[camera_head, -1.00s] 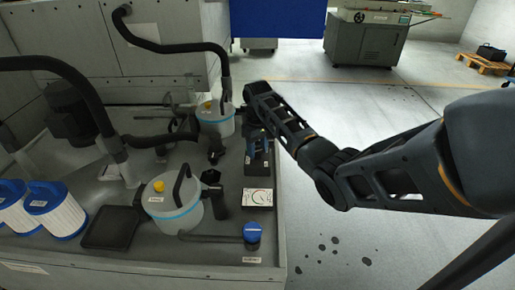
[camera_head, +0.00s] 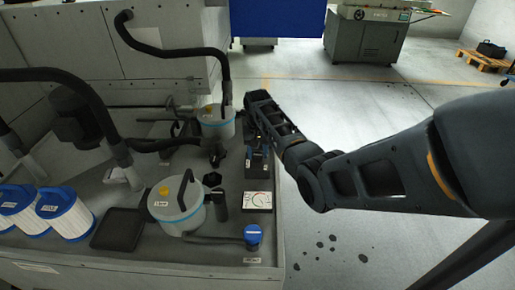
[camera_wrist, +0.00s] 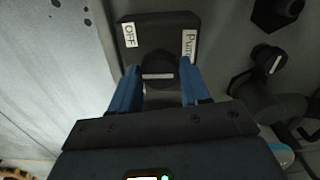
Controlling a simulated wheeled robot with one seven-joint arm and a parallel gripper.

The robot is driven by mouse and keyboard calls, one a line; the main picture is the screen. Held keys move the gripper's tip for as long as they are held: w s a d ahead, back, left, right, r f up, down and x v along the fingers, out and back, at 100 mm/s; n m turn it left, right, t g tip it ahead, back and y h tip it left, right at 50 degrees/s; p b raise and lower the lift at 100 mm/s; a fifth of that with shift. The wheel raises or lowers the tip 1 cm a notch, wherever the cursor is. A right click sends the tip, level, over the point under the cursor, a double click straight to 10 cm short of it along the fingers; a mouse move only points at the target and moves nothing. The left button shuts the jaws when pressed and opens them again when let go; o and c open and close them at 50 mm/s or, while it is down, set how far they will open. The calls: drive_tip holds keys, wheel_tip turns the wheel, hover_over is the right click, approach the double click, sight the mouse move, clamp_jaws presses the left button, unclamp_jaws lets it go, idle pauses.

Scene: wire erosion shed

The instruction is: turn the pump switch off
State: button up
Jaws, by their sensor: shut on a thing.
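The pump switch (camera_wrist: 158,27) is a dark box in the wrist view, with a white "OFF" label at its left and a "Pump" label at its right. Its dark round knob (camera_wrist: 157,68) carries a pale bar lying level across the picture. My gripper (camera_wrist: 159,80) has its blue fingers on either side of the knob and is shut on it. In the head view my gripper (camera_head: 257,148) points down at the right side of the tank top, and the knob is hidden there.
Two lidded canisters stand to the left, the nearer one (camera_head: 178,207) with a black handle. Black hoses arch over the left side. Open floor lies right.

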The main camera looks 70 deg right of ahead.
sight(258, 154)
drive_tip(key=m+p, duration=0.1)
drive_tip(key=m, duration=0.4)
drive_tip(key=shift+m+p, duration=0.3)
drive_tip(key=shift+p, duration=0.05)
drive_tip(key=shift+d, duration=0.1)
drive_tip(key=o, duration=1.1)
drive_tip(key=shift+c, duration=0.2)
drive_tip(key=shift+r, duration=0.1)
wheel_tip(258, 154, up, 8)
drive_tip(key=shift+f, duration=0.15)
